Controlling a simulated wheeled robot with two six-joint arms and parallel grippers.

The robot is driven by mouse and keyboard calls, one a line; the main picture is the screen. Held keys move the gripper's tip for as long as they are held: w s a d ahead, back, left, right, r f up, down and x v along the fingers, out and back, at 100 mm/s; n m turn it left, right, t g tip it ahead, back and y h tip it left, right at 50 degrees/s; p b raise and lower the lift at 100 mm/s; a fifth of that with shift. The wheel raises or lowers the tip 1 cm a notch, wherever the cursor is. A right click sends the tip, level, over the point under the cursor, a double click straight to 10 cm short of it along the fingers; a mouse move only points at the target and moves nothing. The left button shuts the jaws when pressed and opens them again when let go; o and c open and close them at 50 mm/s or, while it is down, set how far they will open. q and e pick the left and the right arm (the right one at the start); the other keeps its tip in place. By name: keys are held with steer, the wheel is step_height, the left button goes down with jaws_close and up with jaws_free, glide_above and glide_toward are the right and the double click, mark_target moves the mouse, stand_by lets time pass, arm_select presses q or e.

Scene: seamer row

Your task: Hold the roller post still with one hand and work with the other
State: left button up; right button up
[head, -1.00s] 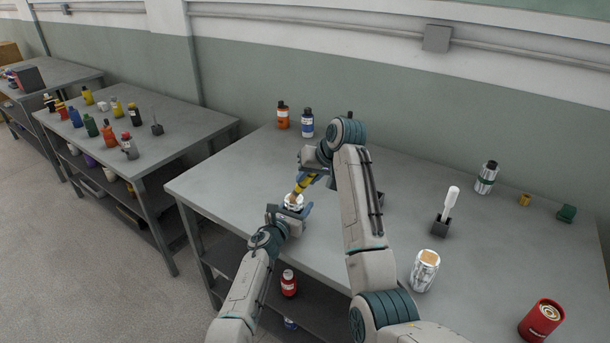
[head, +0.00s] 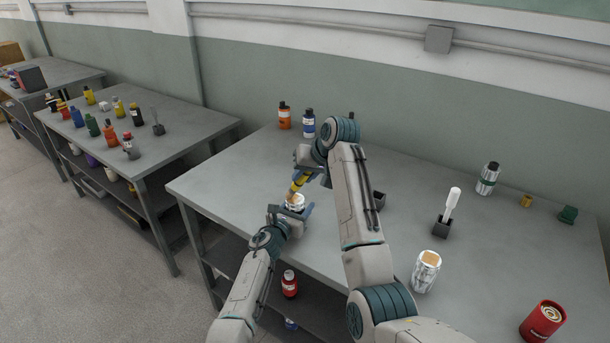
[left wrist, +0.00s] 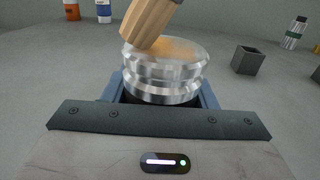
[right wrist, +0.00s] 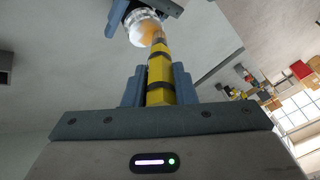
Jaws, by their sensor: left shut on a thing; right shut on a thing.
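The roller post is a short, grooved silver cylinder (left wrist: 163,88) with an orange-tan patch on top. It stands upright near the table's front left edge and shows in the head view (head: 297,203). My left gripper (head: 291,211) is shut around its lower part. My right gripper (head: 309,178) is shut on a yellow tool with black bands (right wrist: 160,84), which also shows in the head view (head: 298,183). The tool slants down, and its tan tip (left wrist: 150,22) is at the post's top; whether it touches I cannot tell. The post's base is hidden by the left fingers.
A dark open box (head: 379,199) stands right of my right forearm. Two bottles (head: 308,124) stand at the back. A white-handled tool in a holder (head: 449,212), a silver can (head: 426,272) and a red can (head: 542,322) stand to the right.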

steer(key=shift+w+a, duration=0.15)
steer(key=shift+d, duration=0.85)
stand_by(6.6)
